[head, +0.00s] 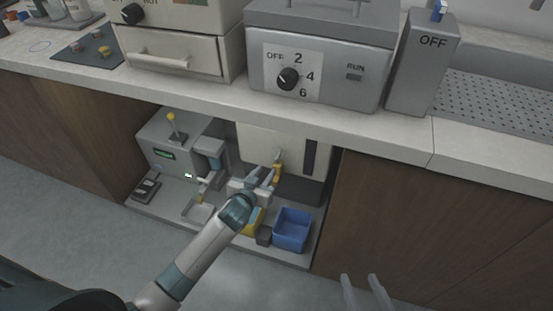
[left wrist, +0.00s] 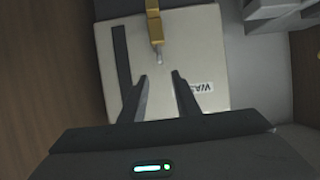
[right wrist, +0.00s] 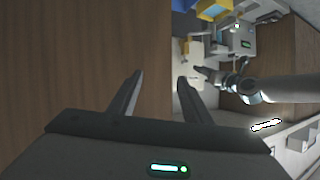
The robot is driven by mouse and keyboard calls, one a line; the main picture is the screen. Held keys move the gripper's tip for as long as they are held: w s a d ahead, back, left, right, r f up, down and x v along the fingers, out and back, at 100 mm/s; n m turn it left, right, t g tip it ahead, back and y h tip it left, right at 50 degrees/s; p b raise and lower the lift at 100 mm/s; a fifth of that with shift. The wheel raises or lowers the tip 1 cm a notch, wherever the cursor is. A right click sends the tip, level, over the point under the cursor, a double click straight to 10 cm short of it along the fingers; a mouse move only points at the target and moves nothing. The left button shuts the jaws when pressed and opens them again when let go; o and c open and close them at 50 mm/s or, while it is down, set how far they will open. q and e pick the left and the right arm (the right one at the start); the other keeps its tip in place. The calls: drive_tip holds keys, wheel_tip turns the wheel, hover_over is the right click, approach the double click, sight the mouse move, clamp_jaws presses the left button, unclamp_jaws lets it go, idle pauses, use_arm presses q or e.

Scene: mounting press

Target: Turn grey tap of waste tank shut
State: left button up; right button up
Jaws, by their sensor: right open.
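The waste tank (head: 255,142) is a cream box in the open bay under the counter; its face and part of its label show in the left wrist view (left wrist: 185,50). Its tap has a yellow-brass body (left wrist: 154,28) with a short grey handle (left wrist: 158,56) at its end. In the head view the tap (head: 278,162) shows just beyond my left gripper (head: 267,178). In the left wrist view my left gripper (left wrist: 159,76) is open, with the handle just beyond and between its fingertips, apart from them. My right gripper (head: 362,278) is open and empty in front of the right cabinet door.
A blue bin (head: 293,230) stands on the bay floor right of my left arm, with a yellow container (head: 254,220) beside it. A grey unit with a yellow-knobbed lever (head: 172,128) stands left. The counter edge (head: 300,125) overhangs the bay.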

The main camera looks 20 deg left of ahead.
use_arm(q)
drive_tip(key=b, duration=0.2)
approach(277, 157)
drive_tip(key=x, duration=0.3)
drive_tip(key=b+x, duration=0.1)
drive_tip(key=x, duration=0.4)
drive_tip(key=shift+w+f, duration=0.3)
drive_tip(key=shift+w, duration=0.45)
use_arm(e)
wheel_tip(277, 157, up, 12)
drive_tip(key=a+t+y, duration=0.2)
drive_tip(key=t, duration=0.5)
drive_tip(key=shift+w+a+t+y, duration=0.2)
drive_tip(key=shift+a+t+y, duration=0.1)
drive_tip(key=shift+a+y, duration=0.1)
drive_tip(key=shift+r, duration=0.1)
use_arm(q)
clamp_jaws()
